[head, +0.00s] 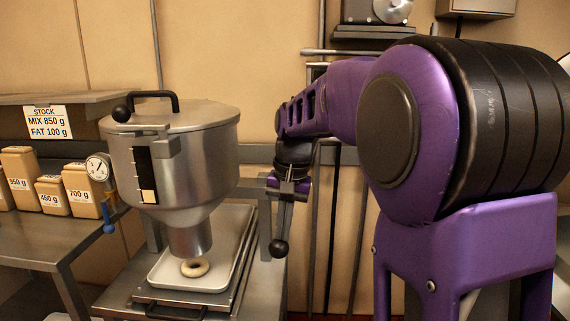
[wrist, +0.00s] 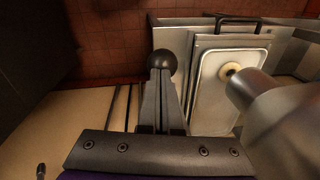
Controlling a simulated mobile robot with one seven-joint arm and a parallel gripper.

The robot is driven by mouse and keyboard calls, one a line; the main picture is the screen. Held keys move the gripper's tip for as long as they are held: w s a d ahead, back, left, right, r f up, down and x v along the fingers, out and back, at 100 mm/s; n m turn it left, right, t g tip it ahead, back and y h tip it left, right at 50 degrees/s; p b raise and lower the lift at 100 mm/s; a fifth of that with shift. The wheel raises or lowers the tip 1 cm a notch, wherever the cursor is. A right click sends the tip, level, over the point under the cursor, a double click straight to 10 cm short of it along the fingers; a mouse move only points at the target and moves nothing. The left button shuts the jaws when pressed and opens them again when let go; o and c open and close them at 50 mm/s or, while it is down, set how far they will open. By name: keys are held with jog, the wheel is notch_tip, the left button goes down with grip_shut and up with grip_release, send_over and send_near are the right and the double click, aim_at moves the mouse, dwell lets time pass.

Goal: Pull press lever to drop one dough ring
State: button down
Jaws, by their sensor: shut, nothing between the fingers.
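The dough press (head: 175,160) is a steel hopper with a lid and a downward nozzle (head: 190,240). One pale dough ring (head: 195,267) lies on the white tray (head: 165,272) under the nozzle; the ring also shows in the wrist view (wrist: 229,71). The press lever ends in a black ball knob (head: 279,248), low at the press's right side. My gripper (head: 287,190) points down above the knob, its fingers shut and empty. In the wrist view the knob (wrist: 161,61) appears just beyond the fingertips (wrist: 160,80). I cannot tell whether they touch the lever.
A side bench (head: 50,240) at left holds several labelled ingredient boxes (head: 83,190) below a stock sign (head: 46,122). A round gauge (head: 97,167) and a blue-handled valve (head: 108,228) sit at the press's left. Dark vertical rods (head: 337,230) stand behind my arm.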

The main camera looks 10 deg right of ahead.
jog(key=shift+s+f, duration=0.15)
jog(key=shift+f, duration=0.55)
jog(key=shift+s+f, duration=0.1)
jog(key=shift+f, duration=0.6)
jog(key=r+p, duration=0.3)
jog(key=w+r+p, duration=0.1)
jog(key=r, duration=0.1)
jog(key=shift+d+r, duration=0.15)
jog(key=shift+d, duration=0.25)
jog(key=s+r+p, duration=0.1)
jog(key=s+r, duration=0.3)
jog(key=r, duration=0.4)
jog(key=shift+s+r, duration=0.2)
jog(key=shift+r, duration=0.05)
